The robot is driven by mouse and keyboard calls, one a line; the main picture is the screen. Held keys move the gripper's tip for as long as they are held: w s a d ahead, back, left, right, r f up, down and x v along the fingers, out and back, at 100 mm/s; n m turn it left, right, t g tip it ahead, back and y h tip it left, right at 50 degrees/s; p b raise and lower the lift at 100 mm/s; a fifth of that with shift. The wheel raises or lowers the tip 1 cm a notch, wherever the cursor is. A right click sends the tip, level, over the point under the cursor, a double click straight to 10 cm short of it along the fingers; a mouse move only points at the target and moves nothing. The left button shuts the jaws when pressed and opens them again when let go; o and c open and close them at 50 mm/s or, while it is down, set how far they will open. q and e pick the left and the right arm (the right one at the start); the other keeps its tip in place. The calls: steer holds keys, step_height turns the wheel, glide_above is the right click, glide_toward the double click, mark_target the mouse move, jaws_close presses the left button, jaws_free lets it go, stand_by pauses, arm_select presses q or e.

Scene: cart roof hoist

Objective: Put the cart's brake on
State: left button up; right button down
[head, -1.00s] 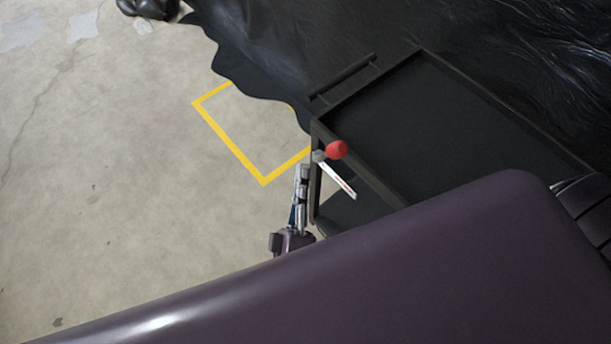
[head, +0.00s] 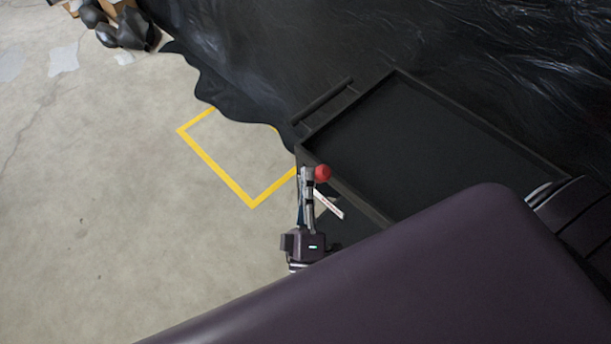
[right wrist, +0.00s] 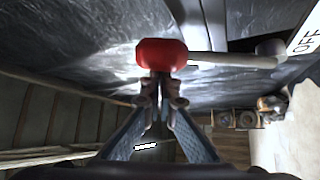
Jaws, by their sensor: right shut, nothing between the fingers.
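The black cart (head: 372,212) stands right of centre in the head view. Its brake lever has a red knob (head: 323,173) near the cart's left corner, with a white label strip (head: 329,205) beside it. My right gripper (head: 307,170) is shut and empty, its fingertips right beside the knob. In the right wrist view the red knob (right wrist: 161,55) is just ahead of the closed fingertips (right wrist: 160,88); I cannot tell whether they touch. The pale lever rod (right wrist: 232,60) runs right from the knob. The label (right wrist: 306,38) there reads "OFF". My left gripper is not in view.
A yellow floor outline (head: 215,170) lies left of the cart. A dark, glossy rock-like wall (head: 450,50) rises behind the cart. Dark lumps (head: 125,30) lie at the upper left. The concrete floor (head: 90,220) on the left is mostly clear.

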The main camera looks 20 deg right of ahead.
steer(key=s+d+f+m+h+b, duration=0.2)
steer(key=s+f+m+h+b, duration=0.3)
steer(key=b, duration=0.4)
steer(key=shift+s+m+h, duration=0.35)
steer(key=shift+m+h, duration=0.15)
steer(key=shift+m, duration=0.6)
steer(key=shift+f, duration=0.15)
